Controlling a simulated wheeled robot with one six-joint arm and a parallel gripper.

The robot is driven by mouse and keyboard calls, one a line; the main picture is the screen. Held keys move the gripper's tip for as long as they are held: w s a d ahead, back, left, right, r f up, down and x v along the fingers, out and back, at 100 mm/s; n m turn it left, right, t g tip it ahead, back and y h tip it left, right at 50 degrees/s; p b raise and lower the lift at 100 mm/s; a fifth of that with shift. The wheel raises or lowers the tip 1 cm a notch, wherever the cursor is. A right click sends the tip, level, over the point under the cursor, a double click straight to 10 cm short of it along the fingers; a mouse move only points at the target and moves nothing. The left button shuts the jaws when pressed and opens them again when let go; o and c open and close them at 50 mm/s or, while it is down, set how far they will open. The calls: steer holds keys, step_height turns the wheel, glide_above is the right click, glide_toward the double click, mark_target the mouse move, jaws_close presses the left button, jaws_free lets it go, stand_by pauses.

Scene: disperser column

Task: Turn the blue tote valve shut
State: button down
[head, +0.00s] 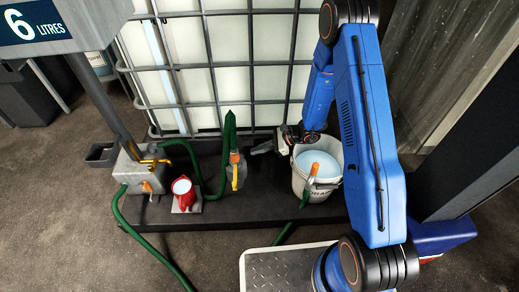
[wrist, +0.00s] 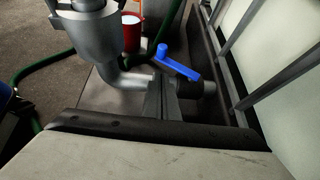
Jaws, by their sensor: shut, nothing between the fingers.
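The blue tote valve (wrist: 178,63) shows in the wrist view as a bright blue lever with a rounded knob at its left end. It slants down to the right above grey pipework (wrist: 130,80) beside the tote. I cannot make it out in the head view. My gripper (head: 256,150) points left, low in front of the tote and beside the white bucket. In the wrist view its narrow fingers (wrist: 160,86) are together and empty, just below the blue lever in the picture. I cannot tell whether they touch it.
The caged white tote (head: 235,95) stands behind the dark platform. A red jug (head: 183,190), green hoses (head: 150,245) and a hanging yellow-handled nozzle (head: 236,172) are to the left.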

steer(key=x, duration=0.5)
steer(key=r+x, duration=0.1)
steer(key=x, duration=0.2)
steer(key=shift+a, duration=1.05)
steer(key=shift+a, duration=0.15)
steer(key=shift+a+m+t, duration=0.45)
steer(key=shift+m+t, duration=0.35)
steer(key=w+a, duration=0.4)
steer(key=a, duration=0.2)
steer(key=shift+w, duration=0.35)
